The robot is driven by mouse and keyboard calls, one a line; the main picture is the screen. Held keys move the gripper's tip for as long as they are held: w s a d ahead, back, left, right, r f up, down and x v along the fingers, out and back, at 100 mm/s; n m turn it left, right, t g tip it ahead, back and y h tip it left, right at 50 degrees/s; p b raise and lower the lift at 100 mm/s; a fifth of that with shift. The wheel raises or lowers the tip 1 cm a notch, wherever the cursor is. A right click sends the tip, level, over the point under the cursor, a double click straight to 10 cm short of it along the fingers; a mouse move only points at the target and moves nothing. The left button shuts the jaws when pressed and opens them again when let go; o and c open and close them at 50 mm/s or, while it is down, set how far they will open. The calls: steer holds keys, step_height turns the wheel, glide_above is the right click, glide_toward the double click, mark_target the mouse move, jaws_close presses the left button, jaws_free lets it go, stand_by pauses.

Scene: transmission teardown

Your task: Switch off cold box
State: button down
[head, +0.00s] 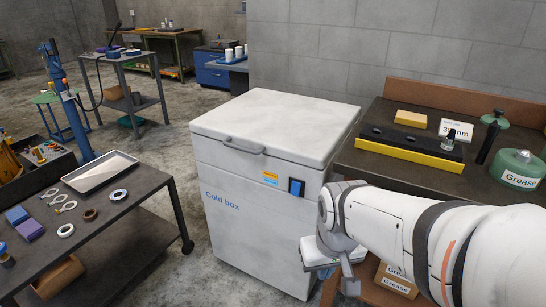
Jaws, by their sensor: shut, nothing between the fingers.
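The cold box (240,225) is a white chest with "Cold box" in blue letters on its front. It stands in the middle of the head view. Its lid (283,127) is closed, with a handle at the front edge. A dark blue switch (296,187) sits at the upper right of the front, beside an orange and blue label (270,178). I cannot tell the switch's position. My gripper (328,271) is low in front of the box's right side, below the switch and mostly hidden by my own arm. Its fingers are hard to make out.
A workbench (372,160) with a yellow-edged block (409,151) and a green grease container (518,169) stands at right. A wheeled cart (137,184) with a tray (100,171) and rings stands at left. Floor shows between cart and box.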

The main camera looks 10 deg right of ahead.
steer(key=w+f+n+t+y+p, duration=0.1)
steer(key=w+f+n+t+p, duration=0.1)
steer(key=w+n, duration=0.4)
steer(key=w+f+n+t+y+p, duration=0.1)
steer(key=w+f+n+t+p, duration=0.1)
steer(key=w+f+n+t, duration=0.2)
steer(key=w+f+n+t+y+p, duration=0.1)
steer(key=w+f+n+t+p, duration=0.1)
steer(key=w+n+t, duration=0.6)
steer(key=w+f, duration=0.1)
steer(key=w, duration=0.3)
steer(key=shift+d+f+p, duration=0.15)
steer(key=shift+f+p, duration=0.1)
steer(key=shift+p, duration=0.15)
steer(key=w+b, duration=0.1)
steer(key=b, duration=0.3)
steer(key=w+f+b, duration=0.1)
steer(key=b, duration=0.3)
steer(key=shift+w+b, duration=0.1)
steer(key=shift+b, duration=0.3)
steer(key=b, duration=0.3)
steer(key=shift+w+a, duration=0.15)
steer(key=shift+a, duration=0.05)
